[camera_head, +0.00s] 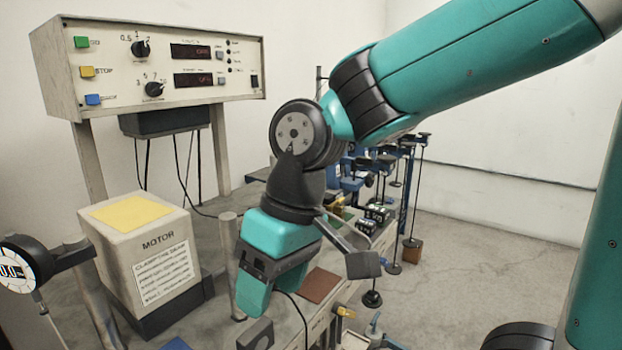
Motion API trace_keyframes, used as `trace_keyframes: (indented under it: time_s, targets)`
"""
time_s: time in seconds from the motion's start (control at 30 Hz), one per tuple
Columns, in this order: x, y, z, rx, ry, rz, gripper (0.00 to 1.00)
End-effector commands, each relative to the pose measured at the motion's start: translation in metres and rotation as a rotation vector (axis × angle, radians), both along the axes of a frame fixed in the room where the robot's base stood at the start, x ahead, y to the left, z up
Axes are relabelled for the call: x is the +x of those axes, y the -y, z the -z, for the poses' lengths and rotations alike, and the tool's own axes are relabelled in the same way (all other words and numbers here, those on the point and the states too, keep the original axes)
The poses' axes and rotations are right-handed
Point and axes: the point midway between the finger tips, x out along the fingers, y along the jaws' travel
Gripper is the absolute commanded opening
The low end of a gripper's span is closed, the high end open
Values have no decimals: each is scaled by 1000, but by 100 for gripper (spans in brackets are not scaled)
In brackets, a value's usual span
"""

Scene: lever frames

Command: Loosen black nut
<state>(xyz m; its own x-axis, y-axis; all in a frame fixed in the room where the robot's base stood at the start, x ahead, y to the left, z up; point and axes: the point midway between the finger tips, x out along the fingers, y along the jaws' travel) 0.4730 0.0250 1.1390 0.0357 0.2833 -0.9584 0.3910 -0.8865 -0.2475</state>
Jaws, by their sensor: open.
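My teal and black gripper (271,291) points down over the bench, right of the motor box. Its jaws are open, and I see nothing held between them. I cannot clearly make out a black nut. A small dark block (255,334) shows just below the gripper, but I cannot tell whether it is the nut or whether the gripper touches it. My gripper and arm hide part of the bench and the lever frames behind.
The motor box (158,270) with a yellow top stands left of my gripper. A dial gauge (18,265) is at the far left. A control panel (150,62) stands behind. Lever frames with hanging weights (412,251) line the bench's right side. Open floor (490,230) lies farther right.

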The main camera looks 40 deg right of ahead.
Motion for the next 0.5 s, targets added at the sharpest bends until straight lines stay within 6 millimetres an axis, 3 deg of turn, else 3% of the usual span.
trace_keyframes:
  time_s: [0.03, 0.1, 0.2, 0.3, 0.4, 0.5]
  targets:
    - [37, 12, -33, -30, -17, 104, 61]
    - [89, 37, -62, -76, -48, 285, 61]
    - [159, 83, -97, -134, -94, 561, 61]
    - [214, 133, -120, -176, -138, 826, 61]
    - [251, 178, -134, -202, -177, 1048, 61]
    - [272, 212, -139, -214, -206, 1212, 61]
